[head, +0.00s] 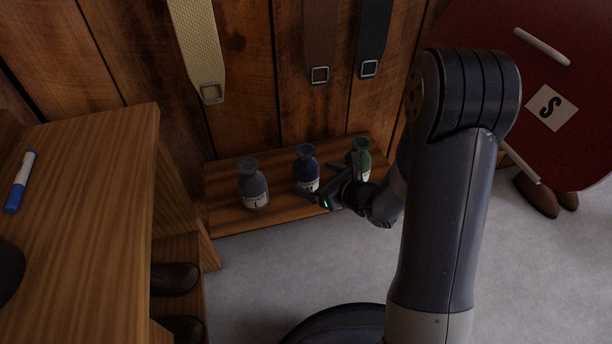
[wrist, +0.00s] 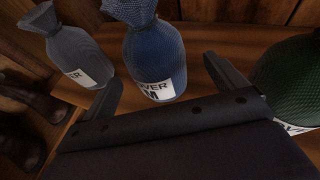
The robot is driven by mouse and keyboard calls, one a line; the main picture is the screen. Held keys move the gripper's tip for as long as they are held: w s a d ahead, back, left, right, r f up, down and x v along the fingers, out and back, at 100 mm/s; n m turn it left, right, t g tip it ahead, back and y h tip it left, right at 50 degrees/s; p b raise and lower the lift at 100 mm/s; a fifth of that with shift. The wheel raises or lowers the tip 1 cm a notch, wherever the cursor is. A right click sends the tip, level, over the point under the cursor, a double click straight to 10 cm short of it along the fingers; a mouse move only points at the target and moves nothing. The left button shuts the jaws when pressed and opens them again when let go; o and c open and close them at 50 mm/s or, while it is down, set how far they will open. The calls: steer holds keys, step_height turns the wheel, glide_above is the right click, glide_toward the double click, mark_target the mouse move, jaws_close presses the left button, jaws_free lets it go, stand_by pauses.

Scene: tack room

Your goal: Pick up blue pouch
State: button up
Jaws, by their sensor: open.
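The blue pouch (head: 306,170) stands upright on a low wooden shelf between a grey pouch (head: 252,184) and a green pouch (head: 361,158). In the wrist view the blue pouch (wrist: 155,58) has a white label and stands just beyond the fingertips, roughly between them. My gripper (head: 322,184) is in front of the pouches, open and empty; its two fingers also show in the wrist view (wrist: 160,85). The grey pouch (wrist: 80,55) is left of the left finger and the green pouch (wrist: 290,85) is right of the right finger. The blue pouch's lower front is partly hidden in the head view.
A wooden table (head: 85,210) with a blue-and-white marker (head: 20,182) is at the left. Dark boots (head: 175,279) sit below it. Straps (head: 319,40) hang on the plank wall. A red round board (head: 540,90) is at the right. Grey floor (head: 270,275) lies open in front of the shelf.

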mark_target(306, 174)
steer(key=b+x, duration=0.1)
steer(key=x, duration=0.4)
steer(key=shift+s+a+b, duration=0.1)
steer(key=shift+s+b, duration=0.1)
steer(key=shift+b, duration=0.1)
steer(key=c, duration=1.2)
